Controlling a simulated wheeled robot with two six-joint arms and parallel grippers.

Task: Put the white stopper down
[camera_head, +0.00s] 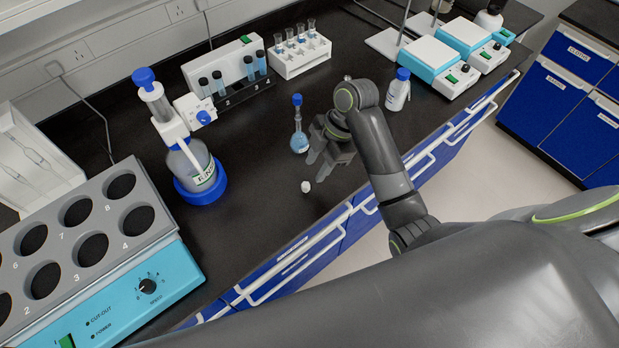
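The small white stopper (306,186) is on the black bench top, close to the bench's front edge. My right gripper (316,168) is just behind and above it in the picture, with its fingers pointing down to the left. The fingers look spread, with nothing seen between them. The stopper shows apart from the fingertips. My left gripper is not in view.
A blue-capped flask (299,141) with blue liquid stands just behind my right gripper. A white bottle (397,91) stands to the right. A dispenser bottle (196,168) and grey heating block (84,240) are left. Racks (299,58) and stirrers (430,55) line the back.

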